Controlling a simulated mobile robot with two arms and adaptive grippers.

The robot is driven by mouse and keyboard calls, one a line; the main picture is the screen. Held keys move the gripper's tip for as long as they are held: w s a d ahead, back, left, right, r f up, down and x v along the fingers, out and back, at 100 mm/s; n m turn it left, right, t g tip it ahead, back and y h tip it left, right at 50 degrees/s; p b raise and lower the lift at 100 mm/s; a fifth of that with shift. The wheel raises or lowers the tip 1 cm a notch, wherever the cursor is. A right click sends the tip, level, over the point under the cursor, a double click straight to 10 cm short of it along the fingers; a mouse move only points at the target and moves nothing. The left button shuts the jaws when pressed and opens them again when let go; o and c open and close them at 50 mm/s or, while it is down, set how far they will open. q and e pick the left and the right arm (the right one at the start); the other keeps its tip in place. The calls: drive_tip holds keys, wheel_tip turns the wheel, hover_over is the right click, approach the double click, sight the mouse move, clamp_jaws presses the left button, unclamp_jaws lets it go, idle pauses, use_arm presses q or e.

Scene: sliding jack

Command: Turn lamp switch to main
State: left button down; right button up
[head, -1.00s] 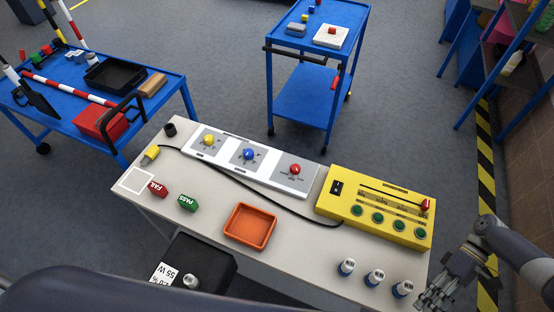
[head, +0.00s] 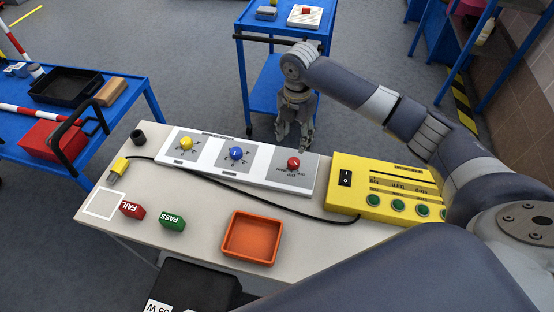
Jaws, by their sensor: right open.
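A white panel (head: 265,181) on the bench carries three rotary knobs: yellow (head: 186,143), blue (head: 236,153) and red (head: 293,163). Each knob sits on a grey plate with small print. The print is too small to read, so I cannot tell which knob is the lamp switch or where it points. My right gripper (head: 294,141) is open and empty, fingers pointing down, near the panel's far edge by the red knob. It appears apart from the knob. My left gripper is not in view.
A yellow box (head: 347,201) with green buttons stands right of the panel, partly hidden by my right arm. A black cable crosses the bench (head: 200,216). An orange tray (head: 251,237), a red FAIL block (head: 132,210) and a green PASS block (head: 172,222) lie in front.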

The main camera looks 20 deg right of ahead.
sight(294, 161)
drive_tip(key=f, duration=0.5)
drive_tip(key=f+p, duration=0.1)
drive_tip(key=f, duration=0.4)
drive_tip(key=shift+s+d+f, duration=0.1)
drive_tip(key=shift+s+d, duration=0.1)
drive_tip(key=shift+c, duration=0.5)
drive_tip(key=c, duration=1)
